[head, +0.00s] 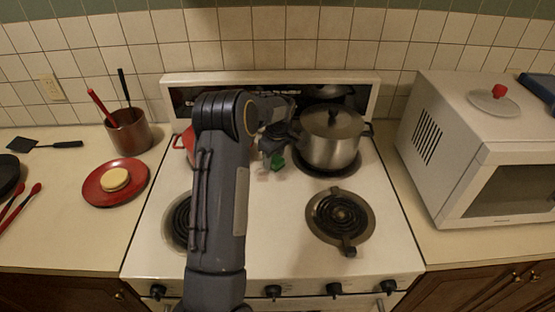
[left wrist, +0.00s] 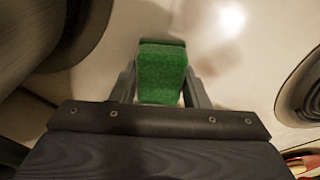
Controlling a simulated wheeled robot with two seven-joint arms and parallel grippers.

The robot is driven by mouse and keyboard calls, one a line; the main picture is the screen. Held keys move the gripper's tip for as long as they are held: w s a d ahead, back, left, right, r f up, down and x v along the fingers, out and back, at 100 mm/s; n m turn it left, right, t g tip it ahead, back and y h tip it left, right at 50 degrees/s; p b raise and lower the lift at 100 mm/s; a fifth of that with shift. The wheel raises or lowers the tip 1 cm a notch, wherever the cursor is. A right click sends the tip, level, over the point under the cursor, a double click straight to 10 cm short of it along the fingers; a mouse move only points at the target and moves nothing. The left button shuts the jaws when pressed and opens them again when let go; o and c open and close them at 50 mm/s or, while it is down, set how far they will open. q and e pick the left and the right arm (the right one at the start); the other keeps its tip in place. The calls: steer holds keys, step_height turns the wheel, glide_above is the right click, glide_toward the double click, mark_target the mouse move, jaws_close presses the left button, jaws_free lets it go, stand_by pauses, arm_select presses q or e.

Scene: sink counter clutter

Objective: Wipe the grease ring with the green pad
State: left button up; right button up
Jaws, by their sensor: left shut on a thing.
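The green pad (left wrist: 161,72) is held between the two fingers of my left gripper (left wrist: 160,88) in the left wrist view. In the head view a small part of the green pad (head: 278,161) shows at the left gripper (head: 272,155), over the middle back of the white stovetop (head: 270,215), just left of the steel pot. I cannot tell whether the pad touches the stovetop. I cannot make out the grease ring clearly; my left arm and gripper hide part of the stovetop. My right gripper is not in view.
A lidded steel pot (head: 331,145) stands on the back right burner. A red pan (head: 186,146) is partly hidden behind my arm. A microwave (head: 480,150) stands right; a red plate (head: 104,194) and utensil crock (head: 129,135) stand left.

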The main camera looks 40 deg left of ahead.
mark_target(265, 171)
arm_select(q)
steer(key=shift+s+a+f, duration=0.1)
steer(key=shift+s+a, duration=0.1)
steer(key=shift+s, duration=0.15)
steer(key=shift+s+d+b, duration=0.45)
steer(key=shift+b, duration=0.05)
steer(key=shift+s+d+b, duration=0.35)
steer(key=shift+s+d, duration=0.35)
steer(key=shift+s, duration=0.15)
steer(key=shift+s+d+b, duration=0.45)
steer(key=shift+s, duration=0.05)
steer(key=shift+s+d+b, duration=0.4)
steer(key=shift+s+d, duration=0.35)
steer(key=shift+s, duration=0.15)
steer(key=shift+s+a, duration=0.7)
steer(key=shift+a, duration=0.05)
steer(key=shift+w+a+r+p, duration=0.1)
steer(key=shift+w+a+p, duration=0.35)
steer(key=shift+w+a, duration=0.4)
steer(key=shift+w+a+r+p, duration=0.1)
steer(key=shift+w+a+p, duration=0.4)
steer(key=shift+w, duration=0.45)
steer(key=shift+w+a+f+p, duration=0.15)
steer(key=shift+w+a+p, duration=0.15)
steer(key=shift+w+a, duration=0.8)
